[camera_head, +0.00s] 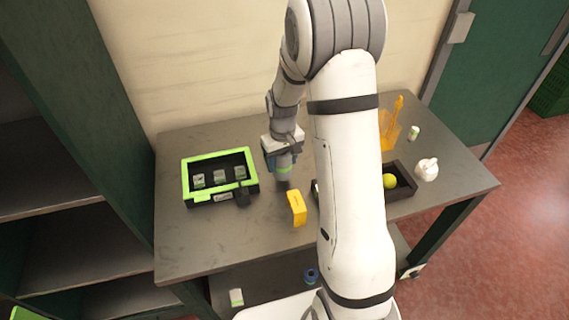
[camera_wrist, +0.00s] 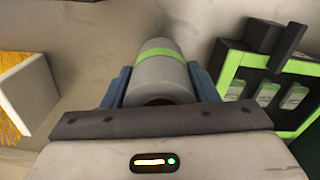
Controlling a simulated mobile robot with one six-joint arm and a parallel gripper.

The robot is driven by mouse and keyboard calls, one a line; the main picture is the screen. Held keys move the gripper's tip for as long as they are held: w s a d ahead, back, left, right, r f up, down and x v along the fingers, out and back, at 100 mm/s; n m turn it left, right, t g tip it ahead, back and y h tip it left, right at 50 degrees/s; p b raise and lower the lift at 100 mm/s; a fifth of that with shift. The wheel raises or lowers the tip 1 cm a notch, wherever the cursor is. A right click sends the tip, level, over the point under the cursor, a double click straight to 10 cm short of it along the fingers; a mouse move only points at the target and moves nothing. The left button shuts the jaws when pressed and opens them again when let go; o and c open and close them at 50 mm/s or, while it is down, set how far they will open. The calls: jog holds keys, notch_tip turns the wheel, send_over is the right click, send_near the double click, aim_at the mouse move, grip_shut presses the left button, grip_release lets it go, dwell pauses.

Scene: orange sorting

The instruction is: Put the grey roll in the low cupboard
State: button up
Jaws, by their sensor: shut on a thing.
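The grey roll (camera_wrist: 160,72) has a green band around it and sits between my gripper's two blue fingers in the wrist view. My gripper (camera_wrist: 160,88) is shut on it. In the head view my gripper (camera_head: 283,160) points down over the table, with the grey roll (camera_head: 284,171) below it, just right of the green-rimmed case. I cannot tell whether the roll touches the table. A dark green open cupboard (camera_head: 60,215) with shelves stands at the left; its lower compartments are partly cut off by the frame.
The green-rimmed black case (camera_head: 187,180) holds several small grey items. The table's (camera_head: 210,245) front left is clear.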

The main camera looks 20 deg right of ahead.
notch_tip(320, 180, down, 3)
jog(key=shift+r, duration=0.15)
jog(key=o, duration=1)
